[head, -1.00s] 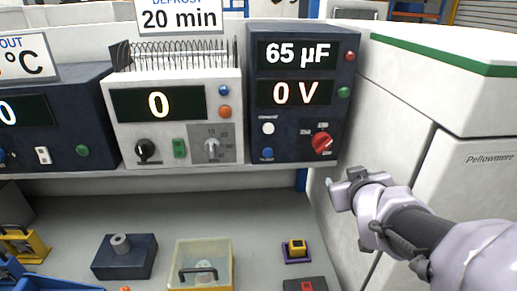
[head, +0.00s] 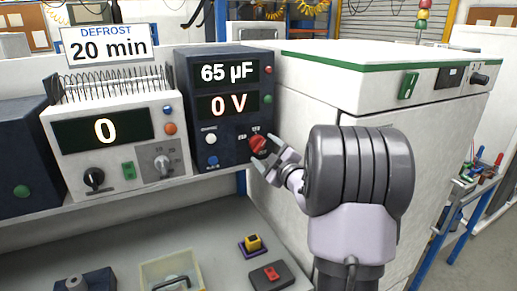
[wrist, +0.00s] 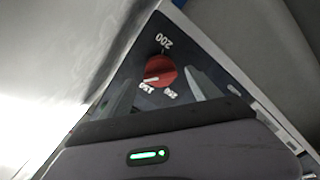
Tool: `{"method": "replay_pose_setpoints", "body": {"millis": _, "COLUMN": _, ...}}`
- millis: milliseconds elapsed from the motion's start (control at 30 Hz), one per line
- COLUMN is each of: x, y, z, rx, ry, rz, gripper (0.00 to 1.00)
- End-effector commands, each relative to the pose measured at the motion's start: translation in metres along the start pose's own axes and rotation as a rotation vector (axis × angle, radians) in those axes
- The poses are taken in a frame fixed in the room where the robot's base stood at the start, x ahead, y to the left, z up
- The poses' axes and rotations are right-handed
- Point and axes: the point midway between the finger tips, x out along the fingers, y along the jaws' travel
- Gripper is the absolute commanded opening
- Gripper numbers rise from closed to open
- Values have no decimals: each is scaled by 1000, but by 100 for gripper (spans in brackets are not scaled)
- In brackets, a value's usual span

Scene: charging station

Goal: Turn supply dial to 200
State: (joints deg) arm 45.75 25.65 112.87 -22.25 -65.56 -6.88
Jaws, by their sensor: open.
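The supply dial is a red round knob (head: 258,145) at the lower right of the dark supply unit (head: 218,128), whose displays read 65 µF and 0 V. In the wrist view the dial (wrist: 161,70) has a white pointer mark toward the lower left. The label 200 stands at its top there; the two lower labels are small and hard to read. My gripper (head: 269,155) is open and empty, just in front of and to the right of the dial. In the wrist view my gripper's fingers (wrist: 158,94) stand apart, below and to either side of the dial.
A white unit (head: 112,145) reading 0 stands left of the supply. A large white cabinet (head: 310,120) stands close on the right. On the lower bench are a yellow block (head: 253,243), a dark box with a red switch (head: 270,275) and a clear-lidded box (head: 168,270).

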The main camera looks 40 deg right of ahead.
Motion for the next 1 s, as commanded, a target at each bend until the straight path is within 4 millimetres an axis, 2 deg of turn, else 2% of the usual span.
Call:
{"method": "replay_pose_setpoints", "body": {"millis": 100, "x": 21, "y": -1, "z": 0, "rx": -1, "ry": 2, "rz": -1, "gripper": 71}}
{"method": "replay_pose_setpoints", "body": {"millis": 200, "x": 31, "y": 0, "z": 0, "rx": 0, "ry": 0, "rz": 0, "gripper": 71}}
{"method": "replay_pose_setpoints", "body": {"millis": 533, "x": 36, "y": 0, "z": 0, "rx": 0, "ry": 0, "rz": 0, "gripper": 71}}
{"method": "replay_pose_setpoints", "body": {"millis": 833, "x": 36, "y": 0, "z": 0, "rx": 0, "ry": 0, "rz": 0, "gripper": 13}}
{"method": "replay_pose_setpoints", "body": {"millis": 867, "x": 36, "y": 0, "z": 0, "rx": 0, "ry": 0, "rz": 0, "gripper": 9}}
{"method": "replay_pose_setpoints", "body": {"millis": 1000, "x": 36, "y": 0, "z": 0, "rx": 7, "ry": 0, "rz": 0, "gripper": 9}}
